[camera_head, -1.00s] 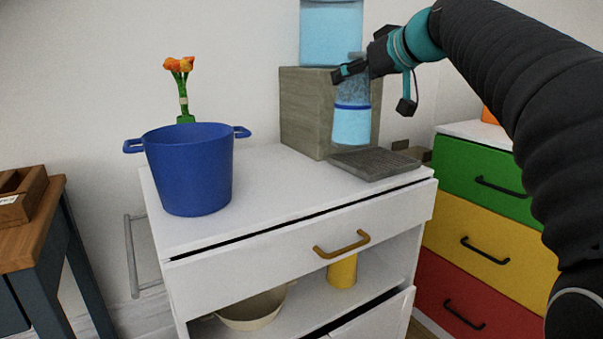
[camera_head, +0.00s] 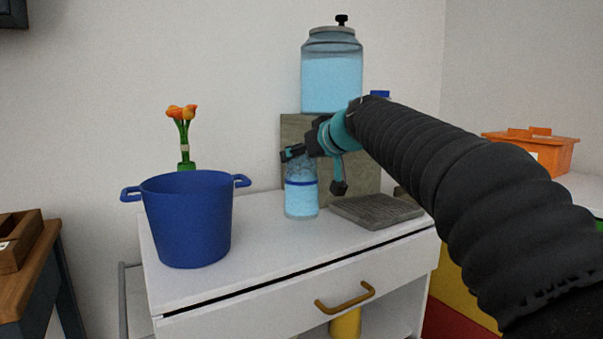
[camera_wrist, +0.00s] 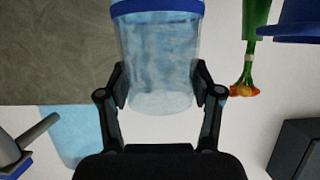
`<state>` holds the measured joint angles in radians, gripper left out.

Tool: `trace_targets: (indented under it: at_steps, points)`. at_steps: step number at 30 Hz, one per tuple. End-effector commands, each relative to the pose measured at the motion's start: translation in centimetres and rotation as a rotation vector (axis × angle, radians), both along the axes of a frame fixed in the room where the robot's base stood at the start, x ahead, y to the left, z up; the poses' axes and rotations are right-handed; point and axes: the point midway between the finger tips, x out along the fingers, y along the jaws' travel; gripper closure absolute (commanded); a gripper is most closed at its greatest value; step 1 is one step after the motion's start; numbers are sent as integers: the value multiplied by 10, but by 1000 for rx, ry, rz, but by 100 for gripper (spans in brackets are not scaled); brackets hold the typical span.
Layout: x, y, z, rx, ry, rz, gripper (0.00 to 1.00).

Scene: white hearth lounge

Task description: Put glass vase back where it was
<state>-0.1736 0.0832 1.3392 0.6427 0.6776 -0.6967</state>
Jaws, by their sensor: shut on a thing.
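The glass vase (camera_head: 301,200) is clear pale blue with a dark blue band. In the head view it is upright over the white cabinet top (camera_head: 270,258), left of the grey ribbed tray; I cannot tell if its base touches the surface. My gripper (camera_head: 293,154) is shut on the vase's upper part. In the wrist view, the vase (camera_wrist: 158,50) sits between the two fingers of my gripper (camera_wrist: 161,88), with its blue band at the top edge of the picture.
A blue pot (camera_head: 190,222) stands left of the vase. Orange flowers (camera_head: 182,114) are behind the pot. A grey block (camera_head: 360,175) bearing a large water dispenser (camera_head: 331,80) is behind the vase. The grey tray (camera_head: 376,210) lies to the right. Bare cabinet top separates pot and vase.

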Motion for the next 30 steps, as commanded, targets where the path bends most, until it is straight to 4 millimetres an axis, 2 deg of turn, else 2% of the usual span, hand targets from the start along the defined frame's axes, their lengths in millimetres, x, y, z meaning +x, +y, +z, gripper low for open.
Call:
trace_targets:
  at_steps: [5,13,25,26,28,29,30]
  points:
    - [1,2,-6,1,-3,-1,100]
    - [0,1,-39,2,-2,-1,100]
    - [1,1,-42,2,-4,-2,100]
    - [1,1,-44,0,0,-1,32]
    - [1,1,-43,0,0,-1,15]
    - [1,1,-43,0,0,-1,9]
    - [1,1,-43,0,0,-1,9]
